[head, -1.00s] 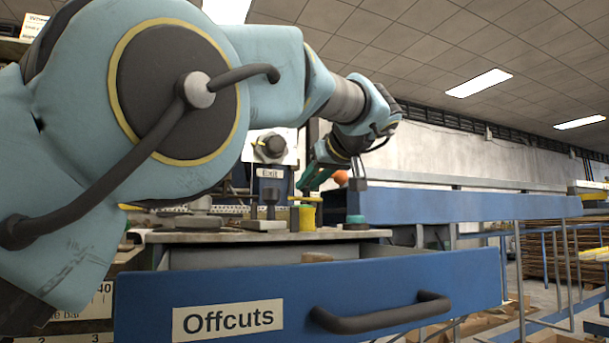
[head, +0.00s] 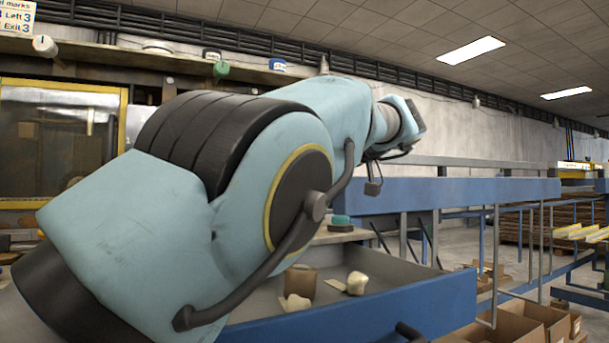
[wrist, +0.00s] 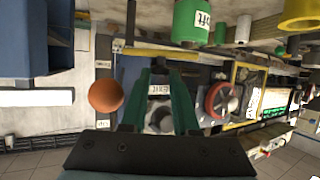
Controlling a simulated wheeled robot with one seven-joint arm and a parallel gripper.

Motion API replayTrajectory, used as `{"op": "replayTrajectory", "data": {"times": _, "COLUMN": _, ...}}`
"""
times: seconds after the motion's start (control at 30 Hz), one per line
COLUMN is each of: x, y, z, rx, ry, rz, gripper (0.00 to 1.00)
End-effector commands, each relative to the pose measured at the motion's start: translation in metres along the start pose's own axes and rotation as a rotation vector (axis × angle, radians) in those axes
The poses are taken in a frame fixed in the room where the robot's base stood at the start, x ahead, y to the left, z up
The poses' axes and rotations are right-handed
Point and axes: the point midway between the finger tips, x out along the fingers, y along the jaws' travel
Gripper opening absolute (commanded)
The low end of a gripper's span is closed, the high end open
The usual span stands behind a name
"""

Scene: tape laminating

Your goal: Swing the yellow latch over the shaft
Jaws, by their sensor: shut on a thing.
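My gripper (wrist: 160,75) shows in the wrist view with its green fingers closed together toward the tips. A thin yellow bar (wrist: 205,61), which looks like the yellow latch, crosses at the fingertips, and the fingers appear shut on it. I cannot make out the shaft for certain or tell whether the latch lies over it. A green cylinder (wrist: 190,20) with a label is just beyond the fingertips. In the head view my arm hides the fingers and the latch.
An orange ball (wrist: 105,96) is left of the fingers. A red-rimmed wheel (wrist: 220,100) is to the right. In the head view an open drawer (head: 400,268) holds several pieces, and a long blue rail (head: 460,195) runs right. A yellow-framed window (head: 60,130) is at left.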

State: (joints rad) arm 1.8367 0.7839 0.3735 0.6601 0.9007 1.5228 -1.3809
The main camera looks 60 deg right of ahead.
Motion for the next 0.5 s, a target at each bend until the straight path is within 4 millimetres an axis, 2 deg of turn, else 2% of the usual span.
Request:
{"op": "replayTrajectory", "data": {"times": 0.17, "x": 0.0008, "y": -0.0001, "z": 0.0003, "rx": 0.000, "ry": 0.000, "rz": -0.001, "gripper": 0.00}}
{"op": "replayTrajectory", "data": {"times": 0.2, "x": 0.0008, "y": -0.0001, "z": 0.0003, "rx": 0.000, "ry": 0.000, "rz": -0.001, "gripper": 0.32}}
{"op": "replayTrajectory", "data": {"times": 0.43, "x": 0.0005, "y": 0.0000, "z": 0.0002, "rx": 0.001, "ry": 0.000, "rz": 0.000, "gripper": 0.58}}
{"op": "replayTrajectory", "data": {"times": 0.5, "x": 0.0005, "y": 0.0001, "z": 0.0002, "rx": 0.001, "ry": 0.000, "rz": 0.001, "gripper": 0.58}}
